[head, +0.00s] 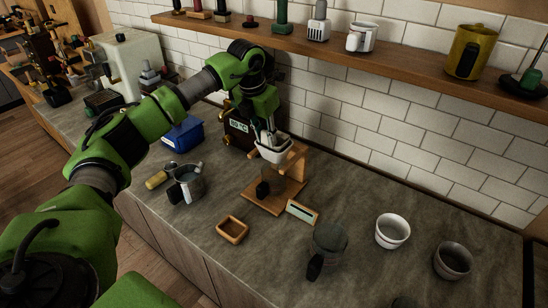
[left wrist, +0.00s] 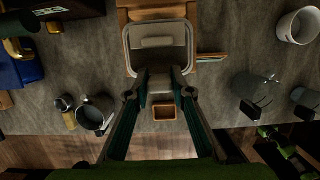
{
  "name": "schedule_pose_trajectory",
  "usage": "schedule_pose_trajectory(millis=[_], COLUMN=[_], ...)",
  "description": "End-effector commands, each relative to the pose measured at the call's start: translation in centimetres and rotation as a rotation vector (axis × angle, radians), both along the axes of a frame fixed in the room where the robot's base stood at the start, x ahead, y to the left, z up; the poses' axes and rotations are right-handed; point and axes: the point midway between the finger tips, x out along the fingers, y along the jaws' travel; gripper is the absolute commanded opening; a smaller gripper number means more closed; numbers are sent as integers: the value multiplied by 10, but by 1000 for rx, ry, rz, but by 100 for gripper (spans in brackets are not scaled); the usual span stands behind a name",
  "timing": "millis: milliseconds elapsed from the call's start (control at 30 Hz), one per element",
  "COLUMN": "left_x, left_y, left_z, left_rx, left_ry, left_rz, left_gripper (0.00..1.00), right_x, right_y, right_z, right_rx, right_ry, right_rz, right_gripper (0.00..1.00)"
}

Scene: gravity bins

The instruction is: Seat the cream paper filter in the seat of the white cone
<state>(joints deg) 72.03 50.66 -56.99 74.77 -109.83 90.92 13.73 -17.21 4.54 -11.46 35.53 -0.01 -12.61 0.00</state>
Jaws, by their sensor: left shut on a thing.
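The white cone (head: 274,155) is at the top of a wooden stand (head: 296,165), just below my left gripper (head: 268,139). In the left wrist view a pale rounded-square rim (left wrist: 127,50) lies ahead of the left fingertips (left wrist: 161,76). The fingers are closed on a thin pale wall at its near side, which looks like the cream paper filter (left wrist: 161,87). Filter and cone are hard to tell apart, and I cannot tell how deep the filter sits. My right gripper is not in view.
A small wooden tray (head: 232,229), a light-faced block (head: 301,211), a grey pitcher (head: 327,243) and a white cup (head: 392,231) stand in front and right. A metal mug (head: 187,184) and a blue box (head: 183,134) stand left. A shelf (head: 350,57) runs above at the back.

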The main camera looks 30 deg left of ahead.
Motion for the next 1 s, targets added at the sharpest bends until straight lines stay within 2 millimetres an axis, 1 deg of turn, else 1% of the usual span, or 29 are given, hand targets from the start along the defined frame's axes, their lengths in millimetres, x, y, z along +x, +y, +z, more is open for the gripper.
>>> schedule_pose_trajectory(millis=[1000], left_x=[0], left_y=[0], left_z=[-13], left_rx=[0], left_ry=[0], left_rz=[0], left_gripper=[0], right_x=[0], right_y=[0], right_z=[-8], right_rx=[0], right_ry=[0], right_rz=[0], right_gripper=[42])
